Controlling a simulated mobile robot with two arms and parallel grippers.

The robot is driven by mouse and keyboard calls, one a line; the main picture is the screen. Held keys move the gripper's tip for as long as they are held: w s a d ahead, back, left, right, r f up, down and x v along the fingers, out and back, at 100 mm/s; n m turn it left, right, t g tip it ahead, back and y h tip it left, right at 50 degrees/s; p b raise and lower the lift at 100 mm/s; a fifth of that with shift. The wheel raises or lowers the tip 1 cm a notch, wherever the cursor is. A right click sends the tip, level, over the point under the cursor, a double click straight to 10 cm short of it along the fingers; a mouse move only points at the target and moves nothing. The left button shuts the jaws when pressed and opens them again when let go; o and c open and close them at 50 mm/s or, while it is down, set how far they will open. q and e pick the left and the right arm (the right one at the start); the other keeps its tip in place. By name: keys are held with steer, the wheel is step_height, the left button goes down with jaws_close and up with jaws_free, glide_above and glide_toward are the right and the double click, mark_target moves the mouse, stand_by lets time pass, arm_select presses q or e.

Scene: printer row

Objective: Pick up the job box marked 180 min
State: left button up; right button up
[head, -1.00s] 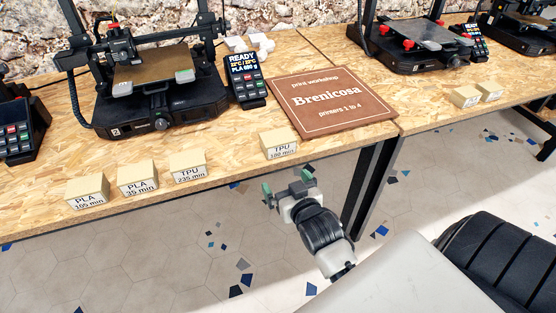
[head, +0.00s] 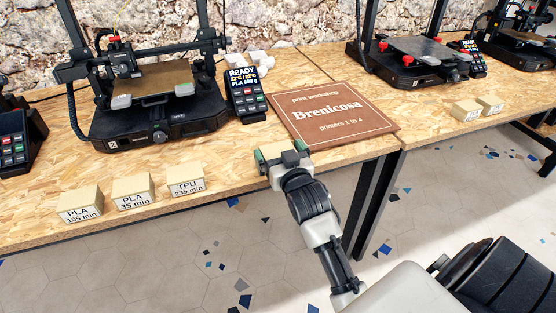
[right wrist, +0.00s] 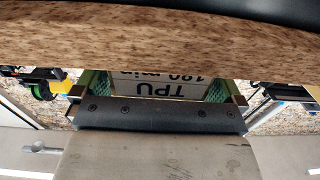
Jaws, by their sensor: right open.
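The job box marked TPU 180 min (head: 281,147) stands near the front edge of the wooden bench. In the head view its front label is hidden behind my right gripper. The right wrist view shows that label (right wrist: 155,87) upside down between the green finger pads. My right gripper (head: 281,153) is open, with one finger on either side of the box. I cannot tell whether the pads touch it. My left gripper is not in view.
To the left stand boxes marked PLA 105 min (head: 80,204), PLA 35 min (head: 133,193) and TPU 235 min (head: 187,180). A brown Brenicosa sign (head: 330,108) lies just behind the gripper. A printer (head: 155,100) stands at back left.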

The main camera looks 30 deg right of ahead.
steer(key=shift+w+d, duration=0.15)
steer(key=shift+w, duration=0.35)
steer(key=c, duration=0.7)
steer(key=shift+c, duration=0.4)
steer(key=shift+r, duration=0.15)
